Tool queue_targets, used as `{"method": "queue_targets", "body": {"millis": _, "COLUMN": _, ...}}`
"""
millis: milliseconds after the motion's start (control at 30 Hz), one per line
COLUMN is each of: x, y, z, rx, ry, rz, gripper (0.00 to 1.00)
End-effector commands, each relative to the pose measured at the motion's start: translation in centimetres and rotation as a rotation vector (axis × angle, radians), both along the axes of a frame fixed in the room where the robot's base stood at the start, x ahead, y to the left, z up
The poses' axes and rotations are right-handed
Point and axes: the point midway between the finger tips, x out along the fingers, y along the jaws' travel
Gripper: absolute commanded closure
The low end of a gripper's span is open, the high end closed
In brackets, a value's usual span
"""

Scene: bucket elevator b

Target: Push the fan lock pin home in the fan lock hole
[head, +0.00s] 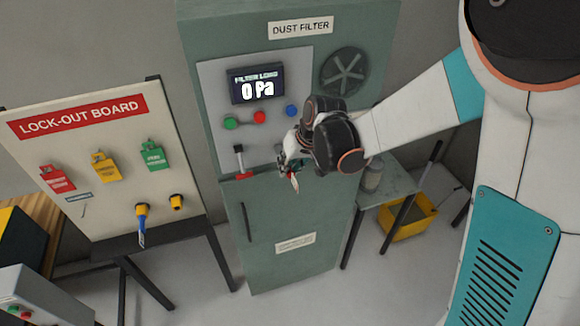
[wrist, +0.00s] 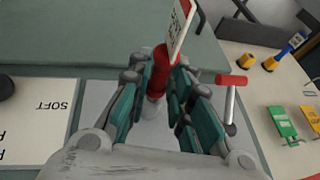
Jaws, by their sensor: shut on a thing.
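The fan lock pin (wrist: 160,62) is red, with a white-and-red tag hanging from it. My gripper (wrist: 157,84) is shut on the pin, with teal finger pads on both sides of it. A pale part shows below the red body between the fingers.
A red-handled lever (head: 240,160) is just left of my gripper; it also shows in the wrist view (wrist: 232,98). The lock-out board (head: 95,155) stands farther left. A small table (head: 385,185) and yellow bin (head: 410,217) are at right.

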Motion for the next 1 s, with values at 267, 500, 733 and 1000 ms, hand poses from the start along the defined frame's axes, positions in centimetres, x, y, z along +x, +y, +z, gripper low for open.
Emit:
{"method": "queue_targets", "body": {"millis": 267, "x": 0.6, "y": 0.2, "z": 0.0, "rx": 0.0, "ry": 0.0, "rz": 0.0, "gripper": 1.0}}
{"method": "queue_targets", "body": {"millis": 500, "x": 1.1, "y": 0.3, "z": 0.0, "rx": 0.0, "ry": 0.0, "rz": 0.0, "gripper": 1.0}}
{"method": "queue_targets", "body": {"millis": 733, "x": 1.6, "y": 0.5, "z": 0.0, "rx": 0.0, "ry": 0.0, "rz": 0.0, "gripper": 1.0}}
{"method": "queue_targets", "body": {"millis": 1000, "x": 1.6, "y": 0.5, "z": 0.0, "rx": 0.0, "ry": 0.0, "rz": 0.0, "gripper": 0.57}}
